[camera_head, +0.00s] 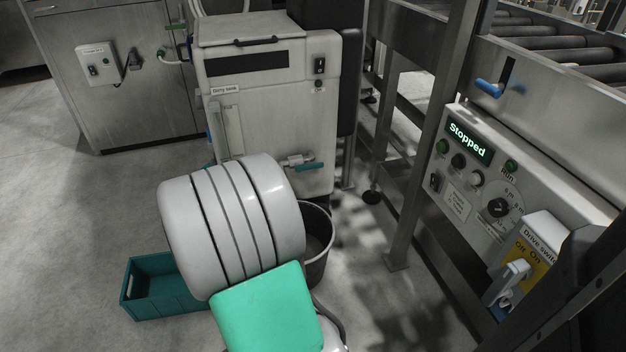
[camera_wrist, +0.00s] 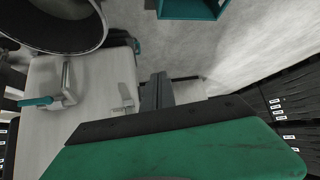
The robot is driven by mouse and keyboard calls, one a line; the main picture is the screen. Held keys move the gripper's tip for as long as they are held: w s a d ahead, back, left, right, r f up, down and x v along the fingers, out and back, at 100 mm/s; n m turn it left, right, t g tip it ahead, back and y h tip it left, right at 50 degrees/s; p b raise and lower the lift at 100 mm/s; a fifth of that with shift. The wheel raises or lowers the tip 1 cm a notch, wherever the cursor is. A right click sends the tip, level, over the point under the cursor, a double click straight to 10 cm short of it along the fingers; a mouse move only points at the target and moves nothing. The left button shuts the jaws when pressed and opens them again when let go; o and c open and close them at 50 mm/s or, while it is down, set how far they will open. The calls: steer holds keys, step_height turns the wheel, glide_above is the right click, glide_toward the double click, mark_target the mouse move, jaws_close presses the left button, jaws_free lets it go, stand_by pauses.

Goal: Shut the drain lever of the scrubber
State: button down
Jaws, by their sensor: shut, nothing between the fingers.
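The scrubber (camera_head: 262,125) is a pale cabinet labelled "Dirty tank" in the head view. Its drain lever (camera_head: 309,167) is a teal handle on a metal valve low on the front, lying sideways and pointing right. In the wrist view, which looks turned over, the drain lever (camera_wrist: 36,101) is at the left, beside its metal spout, against the pale panel. My gripper (camera_wrist: 157,93) shows as dark fingers beyond its green body; it is shut and empty, to the right of the lever and apart from it. In the head view my arm hides the gripper.
A grey bucket (camera_head: 319,250) stands on the floor below the drain; it also fills the upper left of the wrist view (camera_wrist: 62,42). A teal crate (camera_head: 160,290) lies left of my arm. A metal frame post (camera_head: 428,140) and a "Stopped" control panel (camera_head: 462,205) are at right.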

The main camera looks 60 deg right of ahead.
steer(key=s+d+f+m+h+p, duration=0.1)
steer(key=s+d+m+h, duration=0.1)
steer(key=d, duration=0.6)
steer(key=s+d+f+m+h, duration=0.1)
steer(key=s+d+h, duration=0.15)
steer(key=d, duration=0.65)
steer(key=m+g+h+p, duration=0.1)
steer(key=m+h+p, duration=0.1)
steer(key=m+h, duration=0.3)
glide_toward(318, 168)
steer(key=s+a+r+n, duration=0.1)
steer(key=s+a+r, duration=0.1)
steer(key=a+r, duration=0.3)
steer(key=b+x, duration=1)
steer(key=x, duration=0.3)
steer(key=shift+d+f+h, duration=0.25)
steer(key=shift+d+h, duration=0.05)
steer(key=shift+h, duration=0.05)
steer(key=shift+s, duration=0.1)
steer(key=shift+f+b, duration=0.7)
steer(key=shift+f, duration=1.25)
